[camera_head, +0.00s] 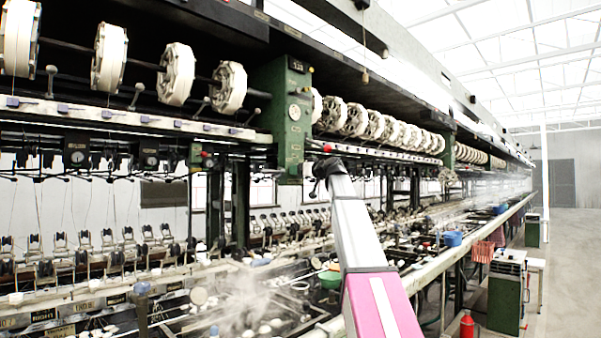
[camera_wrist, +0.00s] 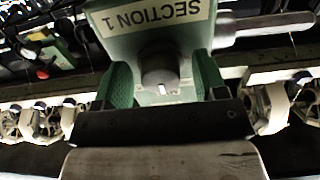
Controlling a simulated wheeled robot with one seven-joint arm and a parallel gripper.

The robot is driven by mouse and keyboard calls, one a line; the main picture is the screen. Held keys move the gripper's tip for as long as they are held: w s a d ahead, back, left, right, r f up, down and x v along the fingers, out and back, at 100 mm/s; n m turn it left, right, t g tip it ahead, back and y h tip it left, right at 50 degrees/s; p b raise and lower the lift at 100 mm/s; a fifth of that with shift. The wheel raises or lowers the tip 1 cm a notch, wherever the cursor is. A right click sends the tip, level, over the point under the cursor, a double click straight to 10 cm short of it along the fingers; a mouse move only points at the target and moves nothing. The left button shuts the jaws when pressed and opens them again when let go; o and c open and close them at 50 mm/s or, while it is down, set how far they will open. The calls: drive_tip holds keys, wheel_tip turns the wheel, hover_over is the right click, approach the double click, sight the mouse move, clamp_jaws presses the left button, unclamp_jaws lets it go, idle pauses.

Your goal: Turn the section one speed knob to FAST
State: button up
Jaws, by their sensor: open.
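The section one speed knob (camera_wrist: 160,68) is a dark grey round knob with a short white mark at its lower edge in the wrist view. It sits on a pale green panel with an upside-down SECTION 1 label (camera_wrist: 174,10). My gripper (camera_wrist: 161,75) is open, with one green-padded finger on each side of the knob and visible gaps between. Whether the fingertips reach around the knob's depth is hard to tell. In the head view my gripper (camera_head: 323,168) is small and dark beside the lower green post (camera_head: 291,105); the knob cannot be made out there. No FAST marking is readable.
A grey lever or bar (camera_wrist: 265,27) juts out right of the label in the wrist view. A red button (camera_wrist: 42,74) is at the left. White reels (camera_head: 229,87) line the machine above; steaming basins (camera_head: 250,305) lie below. The aisle (camera_head: 570,260) at right is open.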

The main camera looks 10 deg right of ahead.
drive_tip(key=c, duration=0.7)
drive_tip(key=shift+c, duration=0.2)
drive_tip(key=m, duration=0.8)
drive_tip(key=shift+m, duration=0.4)
